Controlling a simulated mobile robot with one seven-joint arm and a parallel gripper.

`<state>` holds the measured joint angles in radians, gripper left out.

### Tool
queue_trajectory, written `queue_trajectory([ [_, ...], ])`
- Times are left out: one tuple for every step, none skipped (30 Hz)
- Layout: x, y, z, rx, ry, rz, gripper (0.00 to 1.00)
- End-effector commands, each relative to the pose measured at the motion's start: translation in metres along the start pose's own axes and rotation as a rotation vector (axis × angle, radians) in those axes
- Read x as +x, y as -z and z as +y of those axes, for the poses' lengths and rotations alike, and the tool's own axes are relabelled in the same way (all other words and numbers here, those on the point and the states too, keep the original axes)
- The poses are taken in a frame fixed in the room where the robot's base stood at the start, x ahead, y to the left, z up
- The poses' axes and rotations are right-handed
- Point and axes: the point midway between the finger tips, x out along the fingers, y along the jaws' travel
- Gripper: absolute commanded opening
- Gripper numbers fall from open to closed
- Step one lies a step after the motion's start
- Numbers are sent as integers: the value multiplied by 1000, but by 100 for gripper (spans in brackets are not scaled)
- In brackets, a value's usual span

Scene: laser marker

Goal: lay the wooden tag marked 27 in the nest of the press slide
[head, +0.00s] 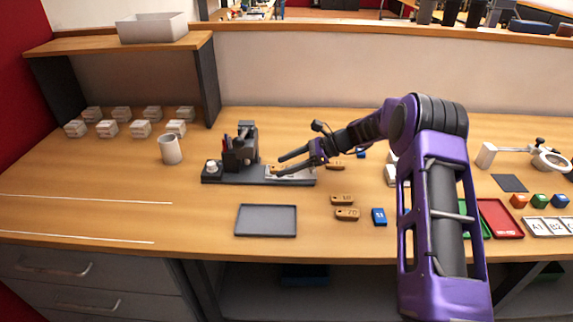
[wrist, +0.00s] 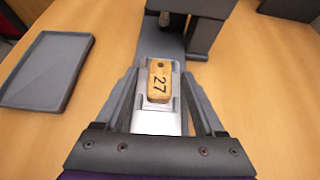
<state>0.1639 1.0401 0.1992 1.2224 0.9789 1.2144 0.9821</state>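The wooden tag marked 27 (wrist: 159,82) lies flat in the light metal nest of the press slide (wrist: 155,122) in the wrist view. Its number reads along its length and its hole is at the far end. In the head view the slide (head: 290,175) sits on the dark base of the press (head: 240,150), and my gripper partly hides the tag. My gripper (wrist: 160,75) is open, with one finger on each side of the tag and gaps between fingers and tag. It also shows low over the slide in the head view (head: 278,165).
A grey tray (head: 266,221) lies in front of the press. Two wooden tags (head: 346,214) and a blue block (head: 379,216) lie right of it. A white mug (head: 170,149) stands left of the press. The left front of the table is clear.

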Motion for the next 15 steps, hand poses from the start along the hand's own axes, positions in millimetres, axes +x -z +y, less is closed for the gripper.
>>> queue_trajectory([
  [0,0,0,0,0,0,71],
  [0,0,0,0,0,0,71],
  [0,0,0,0,0,0,71],
  [0,0,0,0,0,0,71],
  [0,0,0,0,0,0,71],
  [0,0,0,0,0,0,71],
  [-1,0,0,0,0,0,71],
  [-2,0,0,0,1,0,71],
  [-5,0,0,0,1,0,71],
  [-8,0,0,0,2,1,71],
  [-11,0,0,0,2,0,71],
  [-17,0,-1,-1,2,0,71],
  [-23,0,-1,0,3,0,71],
  [-29,0,-1,0,5,1,71],
  [-38,-1,-1,-1,5,0,71],
])
